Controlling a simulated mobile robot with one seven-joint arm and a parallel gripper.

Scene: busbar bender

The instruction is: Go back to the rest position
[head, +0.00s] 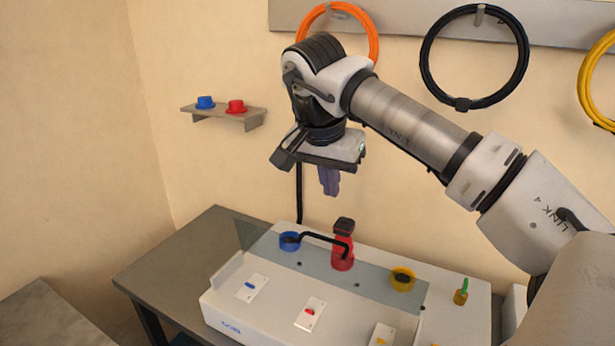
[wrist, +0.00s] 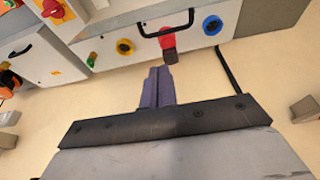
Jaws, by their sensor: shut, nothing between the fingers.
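My gripper (head: 329,181) hangs pointing down above the back part of the white bender bench, in front of the wall. Its purple fingers are together and hold nothing; they also show in the wrist view (wrist: 158,87). The busbar bender (head: 228,298) is a white box on a grey table. On it stand a blue round part (head: 290,241), a red post with a dark top (head: 343,246) and a yellow round part (head: 403,279). A black bent bar (head: 322,237) reaches from the blue part to the red post. My fingers are apart from all of these.
Orange (head: 373,45), black (head: 426,62) and yellow (head: 584,85) cable loops hang on the wall behind my arm. A small shelf (head: 222,111) at left holds a blue and a red piece. The grey table (head: 150,274) has bare room at its left.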

